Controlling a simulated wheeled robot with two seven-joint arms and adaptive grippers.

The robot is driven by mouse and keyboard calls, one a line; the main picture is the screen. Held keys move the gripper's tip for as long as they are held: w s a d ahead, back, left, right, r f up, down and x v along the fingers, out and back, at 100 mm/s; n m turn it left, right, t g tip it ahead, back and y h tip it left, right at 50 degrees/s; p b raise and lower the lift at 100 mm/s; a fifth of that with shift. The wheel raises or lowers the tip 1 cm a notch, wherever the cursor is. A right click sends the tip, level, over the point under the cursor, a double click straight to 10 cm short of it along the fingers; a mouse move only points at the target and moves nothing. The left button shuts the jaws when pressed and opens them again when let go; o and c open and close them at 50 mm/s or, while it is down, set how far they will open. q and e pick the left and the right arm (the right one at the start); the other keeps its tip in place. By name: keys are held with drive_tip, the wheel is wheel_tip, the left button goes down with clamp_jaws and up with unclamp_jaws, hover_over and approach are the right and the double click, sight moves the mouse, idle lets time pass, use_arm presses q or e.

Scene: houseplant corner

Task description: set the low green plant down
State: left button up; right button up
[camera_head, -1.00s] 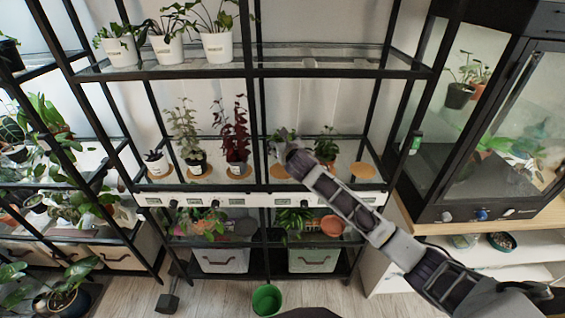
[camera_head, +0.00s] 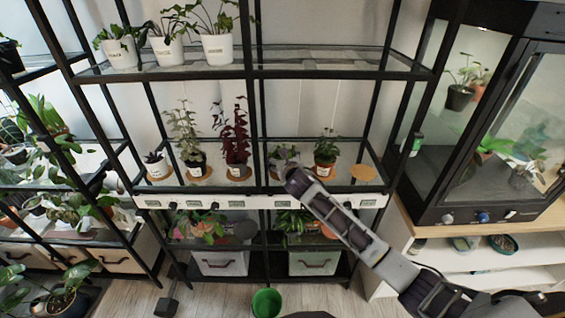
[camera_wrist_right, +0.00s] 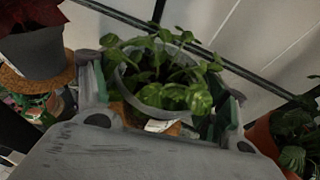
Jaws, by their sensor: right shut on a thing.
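The low green plant (camera_wrist_right: 172,72) sits upright in a grey pot with a white label in the right wrist view. My right gripper (camera_wrist_right: 165,105) is shut on the pot, one finger on each side. Part of a round cork mat (camera_wrist_right: 176,129) shows just below the pot; I cannot tell whether the pot touches it. In the head view my right gripper (camera_head: 284,168) is at the middle shelf, right of the red-leaved plant, and hides most of the pot. My left gripper is not in view.
A dark red plant (camera_head: 236,138) stands close on the left and a green plant in a terracotta pot (camera_head: 326,155) close on the right. An empty cork mat (camera_head: 362,172) lies farther right. Black shelf posts and an upper glass shelf (camera_head: 330,60) frame the space.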

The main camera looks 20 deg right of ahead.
drive_tip(key=shift+f, duration=0.5)
drive_tip(key=o, duration=1.1)
drive_tip(key=shift+f, duration=0.1)
drive_tip(key=shift+v, duration=6.05)
